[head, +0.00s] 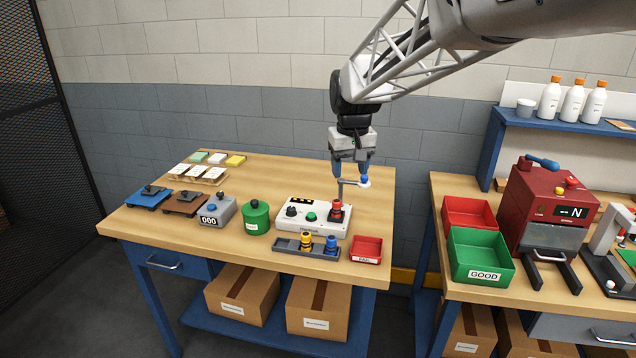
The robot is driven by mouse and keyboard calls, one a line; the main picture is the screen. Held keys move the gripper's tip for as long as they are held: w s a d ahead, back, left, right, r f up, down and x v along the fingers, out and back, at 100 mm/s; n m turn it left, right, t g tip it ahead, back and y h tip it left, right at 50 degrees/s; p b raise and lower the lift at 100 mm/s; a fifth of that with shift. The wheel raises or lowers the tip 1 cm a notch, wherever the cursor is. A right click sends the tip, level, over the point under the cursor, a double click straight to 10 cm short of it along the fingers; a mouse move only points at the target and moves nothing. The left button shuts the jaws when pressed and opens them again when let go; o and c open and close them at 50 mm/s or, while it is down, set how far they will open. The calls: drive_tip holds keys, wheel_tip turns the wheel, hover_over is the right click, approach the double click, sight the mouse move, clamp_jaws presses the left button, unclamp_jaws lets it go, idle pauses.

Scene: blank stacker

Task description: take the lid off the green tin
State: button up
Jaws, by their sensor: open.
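The green tin (256,220) stands upright on the wooden table, between the grey counter box and the white control panel. Its lid, with a black knob (255,204), sits on top of it. My gripper (352,180) is open and points down above the back right of the table, behind the control panel. It is well to the right of the tin and higher than it. A thin grey post with a short arm and a white tip (363,184) shows near my fingertips; I cannot tell whether they touch.
A white control panel (298,222) with knobs stands right of the tin. A grey counter box (217,213) is close on its left. A dark tray (292,246) with yellow and blue pieces and a red bin (366,250) lie in front.

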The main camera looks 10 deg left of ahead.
drive_tip(key=w+a+f+n, duration=0.1)
drive_tip(key=w+a+f, duration=0.25)
drive_tip(key=a, duration=0.45)
drive_tip(key=w+a+f+n, duration=0.1)
drive_tip(key=w+a+f, duration=0.1)
drive_tip(key=w+a, duration=0.35)
drive_tip(key=n+g, duration=0.1)
drive_tip(key=n, duration=0.1)
hover_over(254, 200)
wheel_tip(254, 200, down, 7)
drive_tip(key=shift+f, duration=0.1)
drive_tip(key=shift+s, duration=0.1)
drive_tip(key=shift+f, duration=1.25)
drive_tip(key=shift+f, duration=0.1)
drive_tip(key=shift+f, duration=2.5)
drive_tip(key=shift+c, duration=0.2)
